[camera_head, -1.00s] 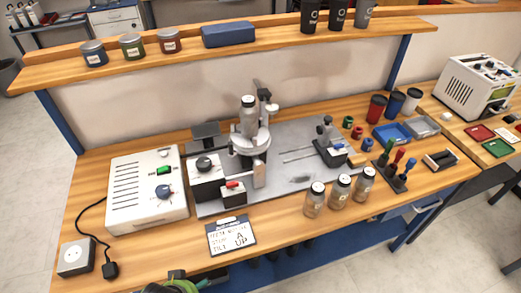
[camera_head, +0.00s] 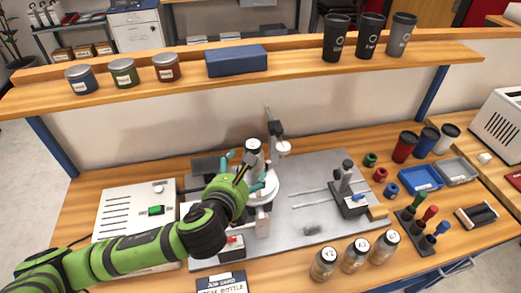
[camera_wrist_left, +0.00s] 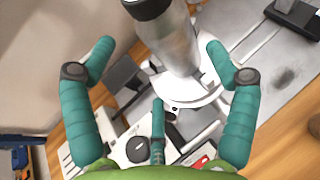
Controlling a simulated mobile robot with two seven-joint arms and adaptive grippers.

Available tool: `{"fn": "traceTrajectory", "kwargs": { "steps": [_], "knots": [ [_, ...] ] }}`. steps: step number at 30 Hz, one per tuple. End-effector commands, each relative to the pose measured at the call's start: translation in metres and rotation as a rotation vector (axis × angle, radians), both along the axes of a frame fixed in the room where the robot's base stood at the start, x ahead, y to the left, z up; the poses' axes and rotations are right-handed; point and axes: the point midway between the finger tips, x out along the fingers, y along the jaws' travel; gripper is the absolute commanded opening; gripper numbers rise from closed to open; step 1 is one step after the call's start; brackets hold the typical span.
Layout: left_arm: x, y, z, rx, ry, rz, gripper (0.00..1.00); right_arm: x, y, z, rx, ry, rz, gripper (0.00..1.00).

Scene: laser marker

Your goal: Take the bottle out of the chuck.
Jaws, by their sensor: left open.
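The silvery bottle with a black cap (camera_head: 253,147) stands in the round white chuck (camera_head: 270,187) of the marking machine. In the left wrist view the bottle (camera_wrist_left: 170,45) rises from the chuck (camera_wrist_left: 195,95), and its cap is cut by the top edge. My left gripper (camera_head: 245,170) is open beside the bottle. In the left wrist view its teal fingers (camera_wrist_left: 158,52) are spread to either side of the bottle, apart from it. My arm hides part of the bottle and chuck in the head view. My right gripper is not in view.
A white control box (camera_head: 125,215) is left of the metal base plate (camera_head: 300,235). A small stand (camera_head: 347,190) sits right of the chuck, and the shelf (camera_head: 290,65) runs behind.

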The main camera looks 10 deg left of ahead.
Motion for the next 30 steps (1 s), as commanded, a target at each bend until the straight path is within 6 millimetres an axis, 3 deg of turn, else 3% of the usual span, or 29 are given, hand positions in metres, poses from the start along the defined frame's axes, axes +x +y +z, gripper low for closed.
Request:
{"fn": "traceTrajectory", "kwargs": {
  "steps": [5, 14, 21, 29, 30],
  "knots": [
    [0.010, 0.000, -0.001, 0.041, -0.009, -0.017, 0.87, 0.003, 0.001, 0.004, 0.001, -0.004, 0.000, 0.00],
    [0.038, -0.005, -0.017, 0.035, -0.007, -0.014, 0.87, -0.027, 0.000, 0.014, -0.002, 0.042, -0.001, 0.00],
    [0.061, -0.007, -0.030, 0.035, -0.008, -0.015, 0.87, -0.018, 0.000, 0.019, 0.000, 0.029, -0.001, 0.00],
    [0.064, -0.008, -0.032, 0.033, -0.008, -0.018, 0.87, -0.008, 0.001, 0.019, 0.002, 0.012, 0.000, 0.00],
    [0.064, -0.008, -0.032, 0.034, -0.008, -0.017, 0.83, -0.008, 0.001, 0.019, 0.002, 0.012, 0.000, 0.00]
  ]
}}
